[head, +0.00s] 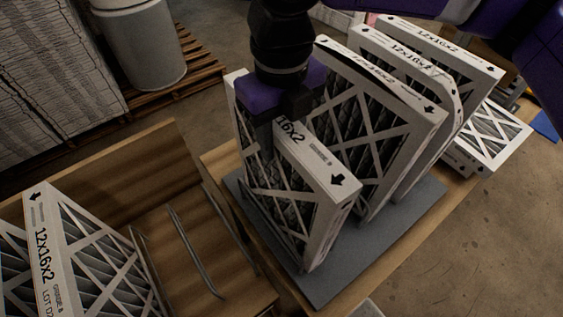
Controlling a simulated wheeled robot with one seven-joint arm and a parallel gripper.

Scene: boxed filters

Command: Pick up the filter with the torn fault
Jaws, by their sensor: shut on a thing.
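My gripper (275,128) comes down from above and is shut on the top edge of the nearest boxed filter (315,165). This filter is white-framed with dark pleats behind a diagonal lattice, marked 16x2 with an arrow, and stands upright on the grey mat (402,236). Behind it stand more upright filters: one with a bowed top edge (385,75), one with a worn-looking corner (412,62), and one at the back (440,45). I cannot make out a tear on the held filter; my gripper hides part of its frame and face.
A wooden rack (190,215) with metal dividers stands at left, holding filters marked 12x16x2 (50,240). More filters lie flat (497,137) at the right. A pale drum (140,45) stands on a pallet at the back left. Open floor lies at the lower right.

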